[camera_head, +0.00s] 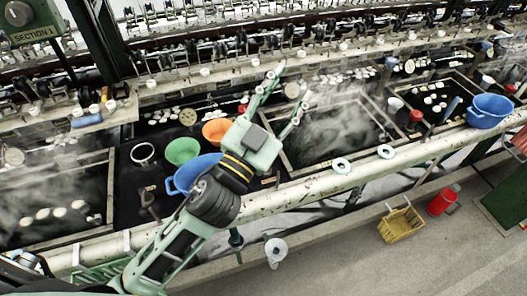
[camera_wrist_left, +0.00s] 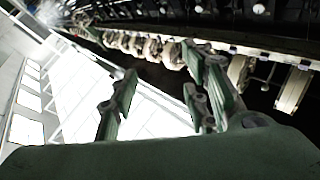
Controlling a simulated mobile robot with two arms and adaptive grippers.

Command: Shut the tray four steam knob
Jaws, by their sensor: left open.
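My left gripper (camera_head: 290,84) reaches over the basins in the head view, its two pale green fingers spread open with nothing between them. In the left wrist view the open fingers (camera_wrist_left: 158,66) point toward a dark row of reeling parts. Round white knob-like discs sit along the pale front pipe, one at the middle (camera_head: 341,165) and one further right (camera_head: 385,151). Another stands lower in front (camera_head: 275,250). The gripper is above and behind these, apart from them. I cannot tell which is the tray four steam knob, as no number is readable. My right gripper is not in view.
Steam partly veils the middle basin (camera_head: 335,128). A blue basin (camera_head: 490,111) stands at the right. Green (camera_head: 182,151), orange (camera_head: 217,131) and blue (camera_head: 188,177) bowls lie near my arm. A yellow crate (camera_head: 401,224) and red bucket (camera_head: 443,200) stand on the floor.

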